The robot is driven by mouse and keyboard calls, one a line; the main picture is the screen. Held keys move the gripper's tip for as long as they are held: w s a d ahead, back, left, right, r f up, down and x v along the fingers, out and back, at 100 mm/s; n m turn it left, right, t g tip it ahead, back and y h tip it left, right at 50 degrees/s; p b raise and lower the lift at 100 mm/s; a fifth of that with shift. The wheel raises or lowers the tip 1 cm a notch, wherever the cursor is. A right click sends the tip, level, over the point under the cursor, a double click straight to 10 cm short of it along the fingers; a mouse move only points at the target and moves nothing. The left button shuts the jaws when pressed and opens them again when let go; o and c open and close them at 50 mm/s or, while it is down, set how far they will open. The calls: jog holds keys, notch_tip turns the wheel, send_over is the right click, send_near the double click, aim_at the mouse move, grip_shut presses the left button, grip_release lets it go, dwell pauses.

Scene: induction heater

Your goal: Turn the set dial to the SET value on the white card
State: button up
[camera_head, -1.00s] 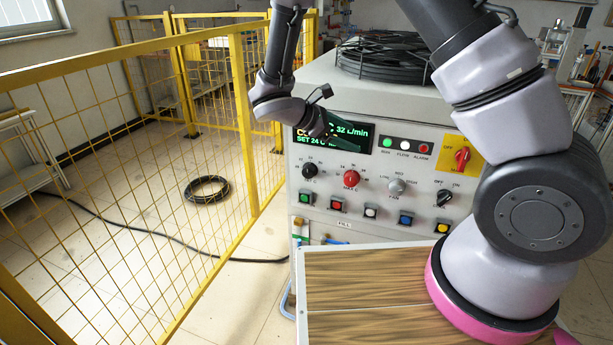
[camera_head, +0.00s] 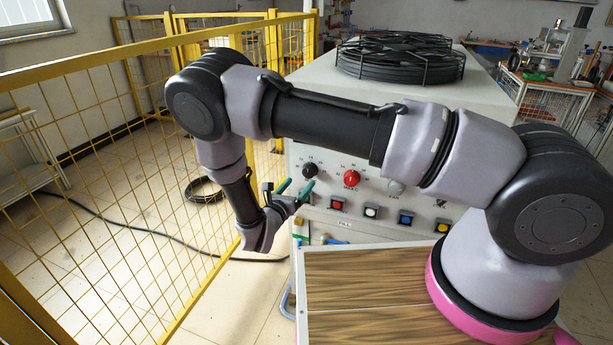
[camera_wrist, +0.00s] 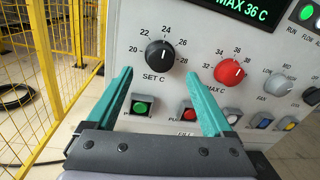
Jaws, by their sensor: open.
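The black set dial (camera_wrist: 159,55), labelled SET C, sits on the heater's front panel with numbers from 20 upward around it. Its white mark appears to point up and slightly right, near 24 to 26. In the head view the dial (camera_head: 310,170) shows just above my gripper (camera_head: 295,187). In the wrist view my gripper (camera_wrist: 160,72) is open and empty. Its teal fingertips lie below left and below right of the dial in the picture, apparently short of the panel. I see no white card with a SET value in either view.
A red MAX C dial (camera_wrist: 229,73) is right of the set dial, with a grey knob (camera_wrist: 278,85) beyond. A green button (camera_wrist: 141,106) and a red button (camera_wrist: 188,112) lie below. The display (camera_wrist: 245,8) reads MAX 36 C. A yellow fence (camera_head: 130,150) stands left.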

aim_at(308, 174)
jog(key=x, duration=0.6)
jog(key=shift+w+d, duration=0.1)
jog(key=shift+w, duration=0.1)
jog(key=shift+c, duration=0.3)
jog(key=c, duration=1.2)
